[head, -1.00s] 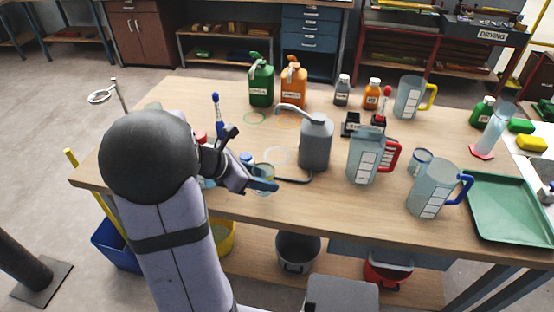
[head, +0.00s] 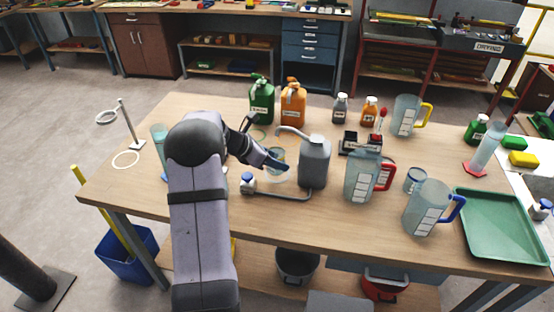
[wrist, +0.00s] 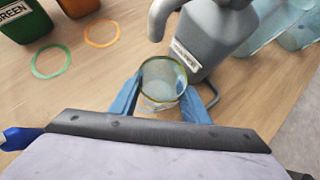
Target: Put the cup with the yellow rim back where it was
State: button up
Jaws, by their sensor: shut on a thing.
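The clear cup with the yellow rim (wrist: 163,82) is upright between the blue fingers of my gripper (wrist: 162,98), which is shut on it. In the head view the cup (head: 276,155) shows just beyond the blue fingertips, partly hidden by my gripper (head: 273,163). It is beside the grey can (head: 314,163), below and near the can's bent spout (head: 290,131). A pale ring mark lies on the table around this spot, partly covered. I cannot tell whether the cup's base touches the table.
A blue-capped valve (head: 247,179) and grey pipe (head: 290,196) lie at the near side. Green (head: 262,101) and orange (head: 293,103) jugs stand behind. A blue-rimmed cup (head: 414,177) and several pitchers stand right. A white ring (head: 125,160) marks clear table at left.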

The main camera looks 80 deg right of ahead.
jog(key=shift+d, duration=1)
jog(key=shift+f+p, duration=0.8)
jog(key=shift+f, duration=0.95)
jog(key=shift+f, duration=0.1)
jog(key=shift+f, duration=0.15)
jog(key=o, duration=1.2)
jog(key=shift+c, duration=0.2)
jog(key=shift+r, duration=0.35)
jog(key=b+v, duration=0.2)
jog(key=v, duration=1)
